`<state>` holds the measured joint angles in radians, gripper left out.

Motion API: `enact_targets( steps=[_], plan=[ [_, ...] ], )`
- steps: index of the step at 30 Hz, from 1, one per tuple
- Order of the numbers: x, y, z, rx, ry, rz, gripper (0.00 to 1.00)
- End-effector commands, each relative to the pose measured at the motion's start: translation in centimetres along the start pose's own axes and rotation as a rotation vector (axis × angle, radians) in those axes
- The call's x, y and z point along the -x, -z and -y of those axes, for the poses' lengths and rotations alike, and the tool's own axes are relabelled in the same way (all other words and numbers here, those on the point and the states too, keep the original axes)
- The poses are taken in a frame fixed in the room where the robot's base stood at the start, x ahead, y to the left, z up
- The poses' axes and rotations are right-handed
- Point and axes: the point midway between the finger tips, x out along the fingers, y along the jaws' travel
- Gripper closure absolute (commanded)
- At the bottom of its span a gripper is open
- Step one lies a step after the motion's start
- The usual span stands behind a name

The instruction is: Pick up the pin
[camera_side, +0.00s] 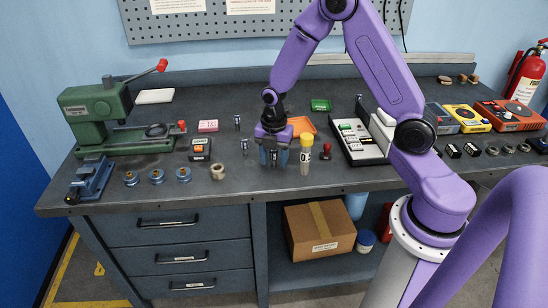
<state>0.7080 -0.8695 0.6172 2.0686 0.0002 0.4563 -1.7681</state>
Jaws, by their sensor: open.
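My gripper (273,158) points straight down, low over the front middle of the bench, with its blue-grey fingers apart. A small dark upright piece with a light mark shows between the fingers; the fingers partly hide it, and I cannot tell whether they touch it. Two small dark upright cylinders with light bands, a nearer one (244,147) and a farther one (237,121), stand left of my gripper. I cannot tell for sure which of these small pieces is the pin.
A yellow-capped tube (306,153) stands close to the right of my gripper, with an orange tray (301,126) behind it. A small red-topped piece (326,152) and a compartment tray (352,155) are farther right. A tan ring (218,172) lies left. A green press (95,115) stands far left.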

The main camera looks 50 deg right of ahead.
Motion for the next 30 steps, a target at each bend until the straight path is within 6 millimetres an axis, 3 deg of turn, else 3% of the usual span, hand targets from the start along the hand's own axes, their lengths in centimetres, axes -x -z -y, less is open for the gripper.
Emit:
enact_targets(
  steps=[5,10,22,30],
  plan=[
    [0.0,0.0,0.0,0.000,-0.001,0.000,0.48],
    [0.0,0.0,0.0,-0.001,-0.001,0.000,1.00],
    [0.6,0.0,-0.1,0.000,-0.004,0.001,1.00],
    [4.5,0.0,-0.2,0.000,-0.007,0.001,1.00]
  ],
)
